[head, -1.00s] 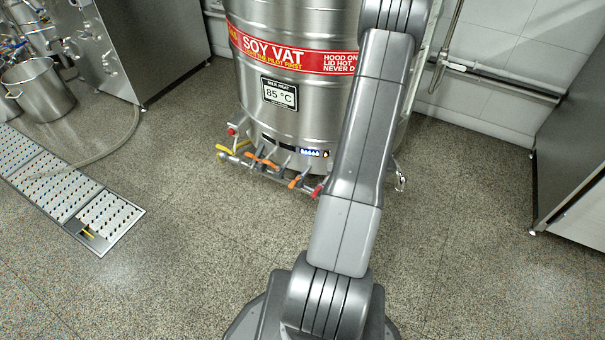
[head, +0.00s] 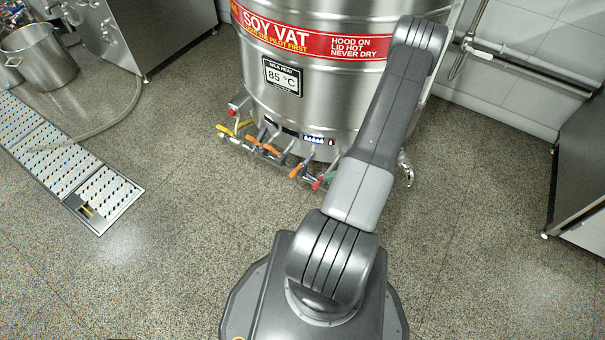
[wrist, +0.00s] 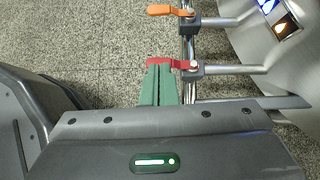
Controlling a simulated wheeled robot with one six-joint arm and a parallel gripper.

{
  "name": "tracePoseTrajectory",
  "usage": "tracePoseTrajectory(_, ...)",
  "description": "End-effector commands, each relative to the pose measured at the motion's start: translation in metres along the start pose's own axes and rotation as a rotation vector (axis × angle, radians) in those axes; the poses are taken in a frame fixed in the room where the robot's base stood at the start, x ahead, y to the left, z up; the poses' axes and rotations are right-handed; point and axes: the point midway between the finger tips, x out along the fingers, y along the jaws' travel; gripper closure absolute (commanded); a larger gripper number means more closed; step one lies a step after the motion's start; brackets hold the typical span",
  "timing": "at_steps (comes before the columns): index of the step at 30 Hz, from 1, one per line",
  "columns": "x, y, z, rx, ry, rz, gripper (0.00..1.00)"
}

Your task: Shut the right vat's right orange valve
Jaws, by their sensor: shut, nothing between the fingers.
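The soy vat (head: 300,80) is a large steel cylinder with a red band. Several valves with coloured handles line a pipe along its base. The right orange valve handle (head: 301,165) is the rightmost orange one; an orange handle also shows at the top of the wrist view (wrist: 168,10), sticking out left from its pipe. Beside it is a red handle (head: 317,184), also in the wrist view (wrist: 180,63). My gripper (wrist: 159,66) has green fingers closed together, empty, with tips at the red handle; contact is unclear. Its green shows in the head view (head: 329,176), partly hidden by my arm.
A yellow handle (head: 226,130) and more orange handles (head: 271,150) sit further left on the pipe. A floor drain grate (head: 60,160), a hose and a steel pot (head: 38,58) lie left. A steel cabinet (head: 580,170) stands right. Floor in front is clear.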

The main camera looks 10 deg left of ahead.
Motion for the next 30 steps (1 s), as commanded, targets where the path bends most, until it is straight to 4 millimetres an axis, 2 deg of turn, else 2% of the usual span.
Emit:
tracePoseTrajectory(5, 0.003, 0.0, 0.0, -0.001, 0.0, 0.001, 1.0)
tracePoseTrajectory(8, 0.012, 0.0, 0.0, -0.002, 0.0, 0.002, 1.0)
tracePoseTrajectory(22, 0.107, 0.001, -0.002, -0.004, 0.0, 0.004, 1.0)
tracePoseTrajectory(24, 0.112, 0.0, 0.01, -0.006, 0.0, 0.002, 1.0)
tracePoseTrajectory(30, 0.126, 0.001, 0.025, -0.003, 0.001, 0.001, 1.0)
